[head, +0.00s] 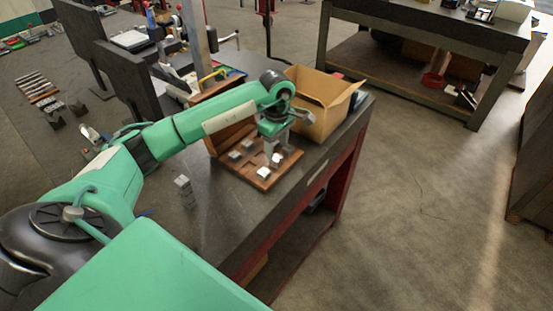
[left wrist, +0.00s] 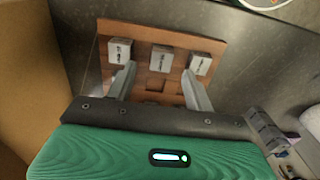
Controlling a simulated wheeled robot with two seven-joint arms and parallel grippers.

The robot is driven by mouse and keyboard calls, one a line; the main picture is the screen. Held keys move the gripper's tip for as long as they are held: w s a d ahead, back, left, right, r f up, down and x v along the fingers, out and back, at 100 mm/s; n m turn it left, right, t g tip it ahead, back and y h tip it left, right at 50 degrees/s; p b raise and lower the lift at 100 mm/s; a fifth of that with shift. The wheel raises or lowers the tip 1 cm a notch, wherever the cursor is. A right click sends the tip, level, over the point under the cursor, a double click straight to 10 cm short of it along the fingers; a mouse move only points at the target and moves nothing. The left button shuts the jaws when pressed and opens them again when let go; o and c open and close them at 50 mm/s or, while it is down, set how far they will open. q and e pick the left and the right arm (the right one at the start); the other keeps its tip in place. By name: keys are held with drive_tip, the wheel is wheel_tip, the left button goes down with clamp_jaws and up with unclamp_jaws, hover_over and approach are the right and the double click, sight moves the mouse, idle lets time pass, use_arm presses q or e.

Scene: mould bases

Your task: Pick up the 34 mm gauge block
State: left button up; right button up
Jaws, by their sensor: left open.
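A wooden tray (head: 250,176) with square recesses holds several small grey metal gauge blocks on the dark bench. In the left wrist view, the tray (left wrist: 145,30) shows three blocks in a row: a left one (left wrist: 120,50), a middle one (left wrist: 161,58) and a right one (left wrist: 200,64). Their tops carry dark markings too small to read, so I cannot tell which is 34 mm. My left gripper (head: 273,150) is over the tray, fingers pointing down. In the left wrist view its fingers (left wrist: 158,76) are apart with nothing gripped. My right gripper is not in view.
An open cardboard box (head: 322,115) stands close behind the gripper. A stack of grey blocks (head: 185,191) stands on the bench left of the tray. The bench's near part is clear. Another table (head: 430,30) is at the back right.

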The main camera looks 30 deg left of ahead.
sight(276, 157)
use_arm(q)
wheel_tip(276, 157, down, 3)
drive_tip(key=shift+s+f+p, duration=0.1)
drive_tip(key=shift+s+p, duration=0.05)
drive_tip(key=shift+p, duration=0.75)
drive_tip(key=shift+f, duration=0.45)
clamp_jaws()
